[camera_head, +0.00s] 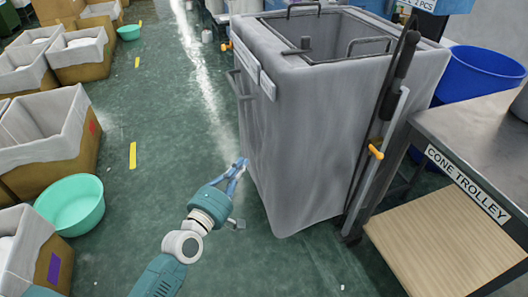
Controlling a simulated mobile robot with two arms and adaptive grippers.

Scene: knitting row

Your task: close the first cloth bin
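A large grey cloth bin (300,135) stands upright in the middle right of the head view. Its top shows a framed rectangular opening with a grey inside, and dark bar handles (370,43) at the rim. A pale label strip and a side handle are on its left face. My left gripper (243,165) is low beside the bin's left face, with its blue fingers pointing up and right toward it. I cannot tell whether the fingertips touch the bin or each other. I see nothing held between them. My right gripper is not in view.
A metal table marked "CONE TROLLEY" (467,183) stands at the right, with a blue tub (480,72) behind it. A dark pole stands at the bin's right corner. Lined boxes (50,130) and a mint basin (72,205) line the left. The green floor between is clear.

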